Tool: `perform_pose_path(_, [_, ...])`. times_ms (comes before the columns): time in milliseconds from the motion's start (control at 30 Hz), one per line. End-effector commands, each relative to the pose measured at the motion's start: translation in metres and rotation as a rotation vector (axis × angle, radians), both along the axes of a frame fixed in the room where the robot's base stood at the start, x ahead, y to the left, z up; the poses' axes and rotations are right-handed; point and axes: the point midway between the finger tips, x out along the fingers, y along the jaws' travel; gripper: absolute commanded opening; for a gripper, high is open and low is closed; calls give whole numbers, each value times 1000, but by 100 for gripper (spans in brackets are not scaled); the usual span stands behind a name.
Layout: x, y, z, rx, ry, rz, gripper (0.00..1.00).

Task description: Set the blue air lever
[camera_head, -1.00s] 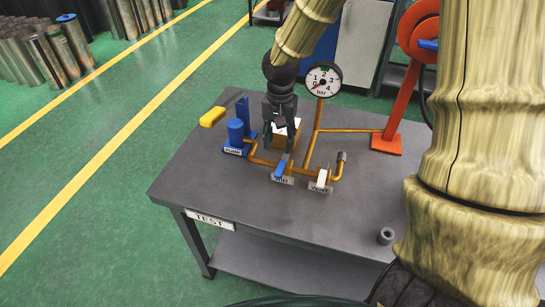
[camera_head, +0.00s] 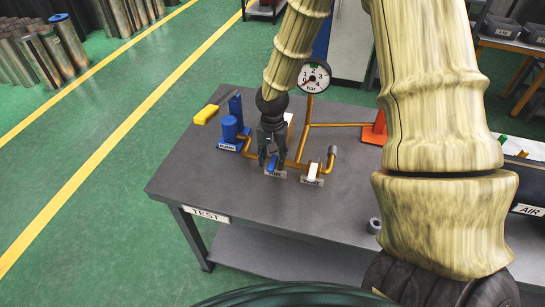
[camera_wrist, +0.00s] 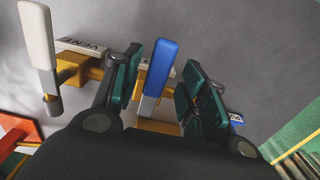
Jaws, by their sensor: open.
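The blue air lever (camera_head: 273,163) sits on the orange pipework near the front of the table, above a small label plate. In the wrist view the blue lever (camera_wrist: 159,72) stands between the two dark green finger pads, with a gap visible on each side. My gripper (camera_head: 267,158) is open and low over the lever, partly hiding it in the head view.
A white lever (camera_head: 313,170) marked VENT is close on the right. A pressure gauge (camera_head: 315,76) rises behind, its needle near the low end. A blue pump (camera_head: 229,129) and a yellow handle (camera_head: 206,114) are on the left. A grey ring (camera_head: 374,225) lies on the otherwise clear front right tabletop.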

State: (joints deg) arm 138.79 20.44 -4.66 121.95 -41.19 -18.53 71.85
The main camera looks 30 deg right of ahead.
Motion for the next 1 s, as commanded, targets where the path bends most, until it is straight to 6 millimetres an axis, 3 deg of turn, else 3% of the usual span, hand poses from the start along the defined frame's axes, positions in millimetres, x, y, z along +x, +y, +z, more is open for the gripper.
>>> perform_pose_path(400, [0,0,-5,1,-1,-1,43])
perform_pose_path(433, [0,0,-5,1,-1,-1,41])
perform_pose_path(667, [0,0,-5,1,-1,-1,0])
perform_pose_path(1000, [4,5,-5,0,0,-3,0])
